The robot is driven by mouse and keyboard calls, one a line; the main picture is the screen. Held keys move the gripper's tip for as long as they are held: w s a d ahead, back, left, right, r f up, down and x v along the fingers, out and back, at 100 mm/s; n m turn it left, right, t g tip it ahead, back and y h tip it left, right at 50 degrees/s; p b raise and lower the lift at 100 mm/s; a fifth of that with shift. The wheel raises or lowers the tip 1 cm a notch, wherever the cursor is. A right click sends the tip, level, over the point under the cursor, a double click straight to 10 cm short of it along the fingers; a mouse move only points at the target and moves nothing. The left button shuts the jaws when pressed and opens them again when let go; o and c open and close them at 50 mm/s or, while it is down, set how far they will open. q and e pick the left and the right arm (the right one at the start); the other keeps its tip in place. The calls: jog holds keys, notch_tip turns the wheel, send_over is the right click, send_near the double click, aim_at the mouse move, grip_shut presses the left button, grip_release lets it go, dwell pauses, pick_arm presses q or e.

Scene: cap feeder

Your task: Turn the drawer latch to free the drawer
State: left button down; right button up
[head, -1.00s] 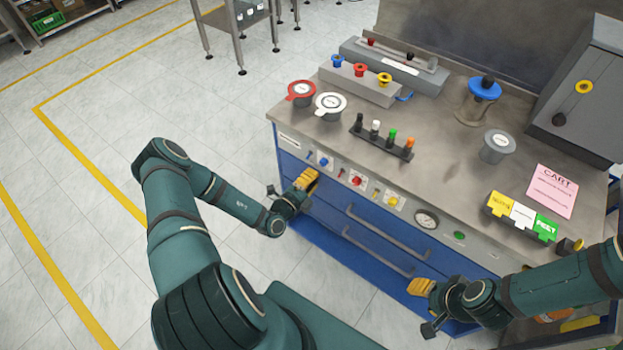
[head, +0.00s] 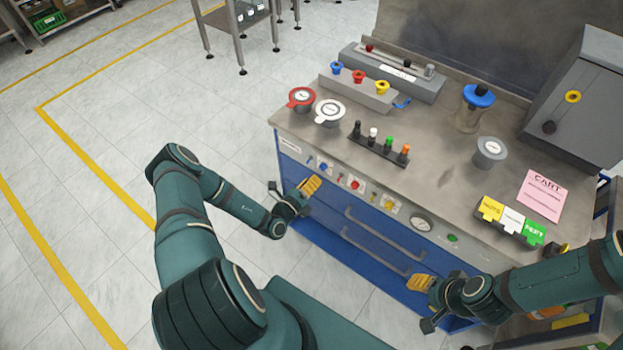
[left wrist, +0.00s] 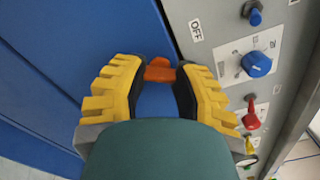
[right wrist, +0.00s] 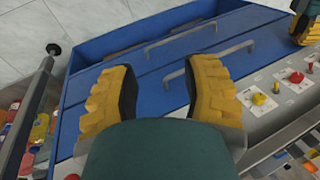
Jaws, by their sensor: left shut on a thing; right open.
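The orange drawer latch (left wrist: 160,72) shows in the left wrist view, against the blue drawer front (left wrist: 70,80). My left gripper (left wrist: 160,80) is shut on it, with one yellow finger on either side. In the head view my left gripper (head: 312,185) is at the upper left of the cart's front, and the latch is hidden there. The drawer fronts look flush with the cart. My right gripper (head: 418,283) is open and empty in front of the lower drawers; its spread fingers (right wrist: 160,90) also show in the right wrist view.
Two grey drawer handles (head: 385,226) cross the blue front. A grey control panel with a blue knob (left wrist: 257,64) and a red knob (left wrist: 250,113) lies close beside my left gripper. The worktop (head: 440,175) holds jars and a peg rack. The floor left of the cart is clear.

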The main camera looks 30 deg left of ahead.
pick_arm(q)
jog(key=m+p, duration=0.5)
jog(key=m, duration=0.6)
pick_arm(e)
jog(key=shift+t, duration=0.3)
jog(key=r, duration=0.1)
jog(key=w+r, duration=0.1)
jog(key=r, duration=0.3)
jog(key=shift+w+d+r, duration=0.15)
jog(key=shift+w, duration=0.25)
